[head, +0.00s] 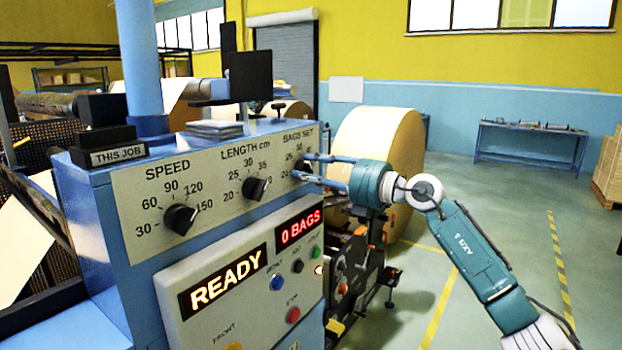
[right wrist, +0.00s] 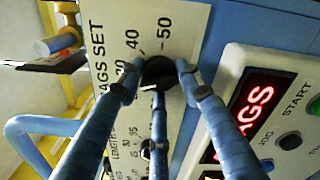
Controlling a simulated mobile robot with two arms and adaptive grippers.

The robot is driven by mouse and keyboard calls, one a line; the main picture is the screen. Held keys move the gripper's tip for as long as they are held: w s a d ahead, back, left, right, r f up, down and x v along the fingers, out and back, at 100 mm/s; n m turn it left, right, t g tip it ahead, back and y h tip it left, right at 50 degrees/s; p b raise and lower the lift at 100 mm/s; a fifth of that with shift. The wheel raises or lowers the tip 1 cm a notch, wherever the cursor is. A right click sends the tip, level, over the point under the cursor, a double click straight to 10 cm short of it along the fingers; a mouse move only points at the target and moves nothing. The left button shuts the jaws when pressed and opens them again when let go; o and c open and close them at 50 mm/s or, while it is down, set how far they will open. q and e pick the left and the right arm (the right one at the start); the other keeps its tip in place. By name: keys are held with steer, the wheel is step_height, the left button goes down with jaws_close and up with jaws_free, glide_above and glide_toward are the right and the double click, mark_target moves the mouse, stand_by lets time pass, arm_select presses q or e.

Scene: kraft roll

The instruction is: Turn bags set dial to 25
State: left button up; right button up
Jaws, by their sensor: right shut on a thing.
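The bags set dial (head: 303,165) is a black knob at the right end of the machine's upper panel, under the label BAGS SET. My right gripper (head: 301,167) is shut on it, with blue fingers reaching in from the right. In the right wrist view the fingertips (right wrist: 160,78) close around the black dial (right wrist: 158,70). The numbers 40 and 50 show beside it, and a 30 is partly covered. The fingers hide the pointer, so I cannot read the setting. My left gripper is not in view.
The length dial (head: 255,188) and speed dial (head: 181,219) sit left on the same panel. Below, the lower panel (head: 170,290) has displays reading READY and 0 BAGS and several buttons. A big kraft roll (head: 375,140) stands behind my gripper.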

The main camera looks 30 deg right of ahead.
steer(key=n+b, duration=0.1)
steer(key=n, duration=0.1)
steer(key=f+n+b, duration=0.1)
steer(key=n, duration=0.1)
steer(key=shift+w+a+n, duration=0.1)
steer(key=shift+a+n, duration=0.05)
steer(key=shift+n, duration=0.25)
stand_by(0.4)
steer(key=o, duration=1.1)
steer(key=shift+r, duration=0.1)
steer(key=shift+r, duration=0.1)
steer(key=shift+v, duration=6.1)
